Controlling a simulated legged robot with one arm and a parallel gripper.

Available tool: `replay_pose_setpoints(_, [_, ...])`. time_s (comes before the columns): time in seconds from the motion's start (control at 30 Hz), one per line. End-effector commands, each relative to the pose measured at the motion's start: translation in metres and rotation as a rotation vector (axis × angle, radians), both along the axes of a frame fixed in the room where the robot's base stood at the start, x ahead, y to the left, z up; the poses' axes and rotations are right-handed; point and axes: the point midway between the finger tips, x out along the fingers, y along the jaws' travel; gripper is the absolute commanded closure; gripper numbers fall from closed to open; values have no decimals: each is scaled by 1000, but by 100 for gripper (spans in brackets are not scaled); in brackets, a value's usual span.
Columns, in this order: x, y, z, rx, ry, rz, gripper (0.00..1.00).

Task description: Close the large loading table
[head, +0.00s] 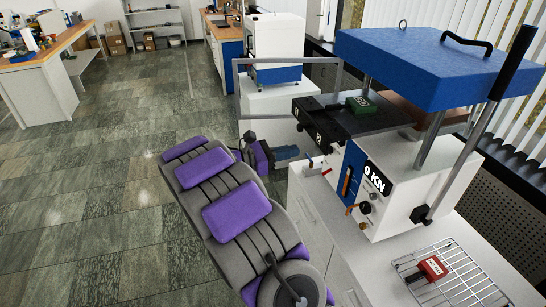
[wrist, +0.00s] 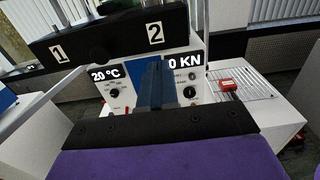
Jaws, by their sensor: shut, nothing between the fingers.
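The large loading table (head: 378,123) is a black plate sticking out from the white press, under its blue top. Its black front bar (head: 322,127) carries the labels 1 and 2 and also crosses the top of the wrist view (wrist: 125,40). A green block (head: 361,105) lies on the plate. My gripper (head: 289,152) is shut and empty, to the left of the press and a little below the front bar in the head view. In the wrist view its fingers (wrist: 153,88) point at the press front, below the bar. I cannot tell whether they touch anything.
The press front has knobs and a 0 KN display (head: 374,178); the wrist view also shows a 20 °C display (wrist: 105,74). A long black lever (head: 495,100) stands at the right. A red item (head: 433,268) lies on a wire rack (head: 462,285). Floor at left is clear.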

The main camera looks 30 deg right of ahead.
Motion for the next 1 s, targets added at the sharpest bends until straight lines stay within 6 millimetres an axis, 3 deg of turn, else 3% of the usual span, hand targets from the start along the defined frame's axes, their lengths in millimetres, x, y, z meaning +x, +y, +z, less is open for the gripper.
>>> replay_pose_setpoints(0.1, [-7,-23,-1,0,0,-5,100])
replay_pose_setpoints(0.33, [-12,-50,0,1,-2,-2,100])
replay_pose_setpoints(1.0, [-16,-64,1,1,0,-2,100])
